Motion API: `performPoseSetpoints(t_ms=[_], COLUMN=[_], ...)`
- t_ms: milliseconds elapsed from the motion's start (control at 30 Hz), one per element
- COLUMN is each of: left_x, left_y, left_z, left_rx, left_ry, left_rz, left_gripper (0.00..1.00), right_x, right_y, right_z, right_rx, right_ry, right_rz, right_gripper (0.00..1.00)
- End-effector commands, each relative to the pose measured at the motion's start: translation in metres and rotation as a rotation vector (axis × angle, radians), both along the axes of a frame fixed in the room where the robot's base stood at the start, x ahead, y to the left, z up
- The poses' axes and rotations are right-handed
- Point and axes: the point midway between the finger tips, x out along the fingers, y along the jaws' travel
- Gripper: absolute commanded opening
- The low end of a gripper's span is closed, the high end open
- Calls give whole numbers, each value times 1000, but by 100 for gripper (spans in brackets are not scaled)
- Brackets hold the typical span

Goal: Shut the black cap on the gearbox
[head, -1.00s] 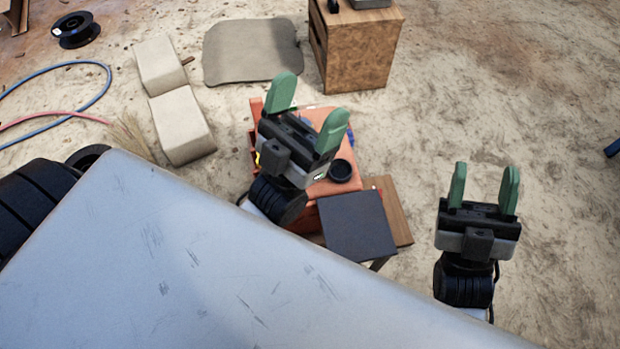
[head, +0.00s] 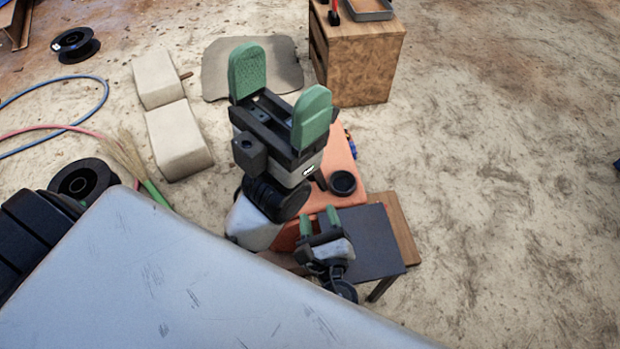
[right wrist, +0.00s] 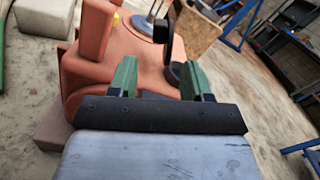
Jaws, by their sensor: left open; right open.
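The orange gearbox (head: 340,155) stands low in the middle of the head view, partly hidden by my left arm. A round black part (head: 342,183) sits on it, with a dark flap beside it; I cannot tell which is the cap. In the right wrist view the gearbox (right wrist: 95,70) fills the left and middle, with a dark upright piece (right wrist: 169,28) and a black round part behind the right finger. My left gripper (head: 280,94) is open and empty above the gearbox. My right gripper (head: 319,220) is open at the gearbox's near side; its fingers (right wrist: 160,78) point towards it.
A dark-topped small table (head: 375,245) stands right beside the gearbox, near my right gripper. A wooden cabinet (head: 365,65) stands behind. Pale blocks (head: 178,142), a grey mat (head: 215,75) and hoses (head: 60,130) lie to the left. The ground to the right is clear.

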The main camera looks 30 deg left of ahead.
Motion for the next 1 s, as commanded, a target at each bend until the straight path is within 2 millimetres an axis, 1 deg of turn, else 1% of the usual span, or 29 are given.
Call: performPoseSetpoints(t_ms=[300,500,667,933,1000], left_x=[2,3,3,3,3], left_y=[-1,-2,-2,-2,-2], left_z=[4,10,13,14,14], left_rx=[4,7,8,9,9], left_ry=[-54,-83,-93,-94,-94], left_rz=[3,4,5,5,5], left_gripper=[78,78,78,78,78], right_x=[48,70,77,78,78], right_y=[36,53,58,59,59], right_z=[-2,-1,0,1,1], right_rx=[8,8,8,7,8], right_ry=[3,4,5,6,6], right_rz=[0,1,1,1,1], right_gripper=[49,49,49,49,38])
